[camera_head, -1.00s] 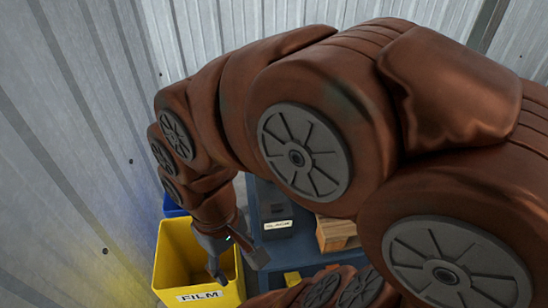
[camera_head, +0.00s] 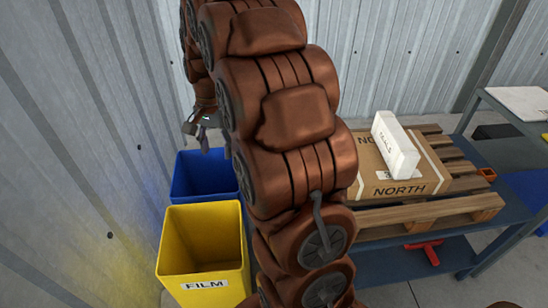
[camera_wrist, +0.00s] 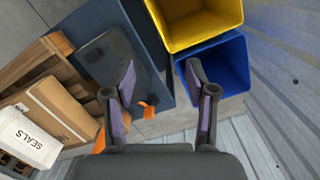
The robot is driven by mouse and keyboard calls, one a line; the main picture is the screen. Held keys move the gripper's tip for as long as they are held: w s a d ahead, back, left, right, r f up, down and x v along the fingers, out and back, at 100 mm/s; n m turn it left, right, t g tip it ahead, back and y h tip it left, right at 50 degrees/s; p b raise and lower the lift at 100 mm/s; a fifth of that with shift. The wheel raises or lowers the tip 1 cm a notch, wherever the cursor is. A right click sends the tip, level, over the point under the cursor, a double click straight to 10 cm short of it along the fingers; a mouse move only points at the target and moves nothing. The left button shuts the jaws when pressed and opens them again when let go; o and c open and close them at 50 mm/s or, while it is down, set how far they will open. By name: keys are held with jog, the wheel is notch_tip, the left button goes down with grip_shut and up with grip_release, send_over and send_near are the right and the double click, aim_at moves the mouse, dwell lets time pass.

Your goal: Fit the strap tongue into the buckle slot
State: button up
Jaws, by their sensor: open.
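My gripper (camera_head: 197,128) is open and empty, raised near the blue bin in the head view. In the wrist view its two fingers (camera_wrist: 160,85) stand wide apart with nothing between them. I cannot make out the strap tongue or the buckle slot for certain. A pale strip (camera_head: 431,158) runs across the cardboard box (camera_head: 375,168) marked NORTH, which rests on a wooden pallet (camera_head: 400,216). A small orange piece (camera_head: 487,174) sits at the pallet's right end; whether it is a buckle is unclear. My arm hides the left part of the table.
A white SEALS box (camera_head: 395,145) lies on the cardboard box. A yellow FILM bin (camera_head: 202,283) and a blue bin (camera_head: 203,174) stand beside the blue table (camera_head: 515,208). A red T-shaped object (camera_head: 425,250) is on the lower shelf.

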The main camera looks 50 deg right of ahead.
jog(key=w+d+f+m+b, duration=0.1)
jog(key=w+d+f+m, duration=0.2)
jog(key=d+f, duration=0.3)
jog(key=w+d+f+m+t+b, duration=0.1)
jog(key=d+f+m, duration=0.4)
jog(key=d, duration=1)
jog(key=w+d+f+m+b, duration=0.2)
jog(key=w+d+f+m, duration=0.2)
jog(key=d+f, duration=0.5)
jog(key=shift+w+d+f+m, duration=0.15)
jog(key=shift+w+d+m, duration=0.2)
jog(key=shift+d+m, duration=0.3)
jog(key=shift+d+f, duration=0.2)
jog(key=shift+f, duration=0.35)
jog(key=shift+w+a+f+p, duration=0.15)
jog(key=shift+f+p, duration=0.2)
jog(key=shift+f, duration=1.4)
jog(key=shift+w+a+f+p, duration=0.15)
jog(key=shift+f+p, duration=0.15)
jog(key=shift+f, duration=1.4)
grip_shut()
